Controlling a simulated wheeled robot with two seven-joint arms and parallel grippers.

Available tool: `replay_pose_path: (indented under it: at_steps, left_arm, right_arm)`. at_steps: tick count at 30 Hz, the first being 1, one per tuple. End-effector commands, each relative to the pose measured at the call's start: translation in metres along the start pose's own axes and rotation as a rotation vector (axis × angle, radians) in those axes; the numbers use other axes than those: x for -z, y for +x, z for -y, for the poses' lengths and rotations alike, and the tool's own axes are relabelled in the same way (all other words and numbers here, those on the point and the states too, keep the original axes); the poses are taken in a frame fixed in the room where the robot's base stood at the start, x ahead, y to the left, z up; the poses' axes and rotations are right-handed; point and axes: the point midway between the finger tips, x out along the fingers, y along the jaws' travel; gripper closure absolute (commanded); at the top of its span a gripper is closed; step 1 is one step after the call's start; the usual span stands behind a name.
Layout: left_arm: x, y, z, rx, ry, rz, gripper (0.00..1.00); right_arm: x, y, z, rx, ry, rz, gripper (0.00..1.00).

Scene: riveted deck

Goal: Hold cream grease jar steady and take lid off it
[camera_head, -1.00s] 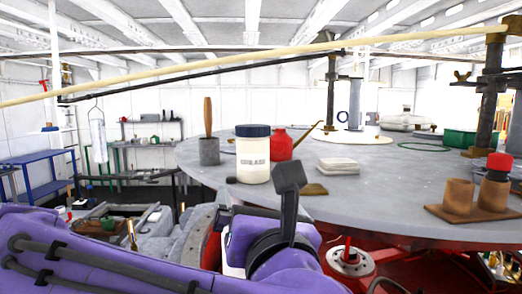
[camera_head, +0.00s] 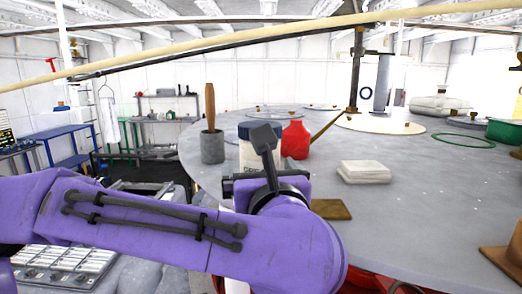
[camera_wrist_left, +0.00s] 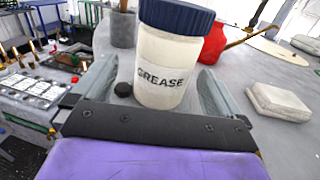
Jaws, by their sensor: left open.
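The cream grease jar (camera_wrist_left: 162,72) stands upright on the round grey table, with its dark blue ribbed lid (camera_wrist_left: 178,17) on top. In the head view the jar (camera_head: 245,156) and lid (camera_head: 245,128) are partly hidden behind my left gripper (camera_head: 267,160). In the left wrist view my left gripper (camera_wrist_left: 157,80) is open, with one finger on each side of the jar's lower body. A gap shows at the left finger; I cannot tell whether the right finger touches. My right gripper is not in view.
A grey pot with a wooden handle (camera_head: 212,145) stands left of the jar. A red oil can (camera_head: 296,140) with a long spout stands close behind on the right. Folded white cloths (camera_head: 364,171) lie further right.

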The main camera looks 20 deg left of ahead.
Motion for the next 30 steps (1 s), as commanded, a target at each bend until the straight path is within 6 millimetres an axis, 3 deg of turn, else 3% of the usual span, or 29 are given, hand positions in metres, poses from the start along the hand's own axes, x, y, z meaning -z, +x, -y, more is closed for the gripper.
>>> replay_pose_path:
  at_steps: [1,3,7,14,20,30]
  left_arm:
    - [-0.009,0.009,0.002,-0.002,0.003,-0.007,0.0]
    - [-0.01,0.021,0.003,-0.002,0.004,-0.006,0.0]
    - [-0.005,0.038,0.002,-0.004,0.002,-0.003,0.0]
    - [-0.001,0.041,0.002,-0.005,0.001,-0.001,0.0]
    - [-0.001,0.041,0.001,-0.005,0.001,-0.001,0.61]
    - [-0.005,0.041,0.001,-0.006,-0.002,0.002,0.61]
  right_arm:
    - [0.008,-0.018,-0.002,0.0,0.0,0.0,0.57]
    - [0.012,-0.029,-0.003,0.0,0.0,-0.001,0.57]
    - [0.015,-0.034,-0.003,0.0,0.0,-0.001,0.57]
    - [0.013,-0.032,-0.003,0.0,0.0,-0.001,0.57]
    - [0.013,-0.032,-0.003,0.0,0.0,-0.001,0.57]
    - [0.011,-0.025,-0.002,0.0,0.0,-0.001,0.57]
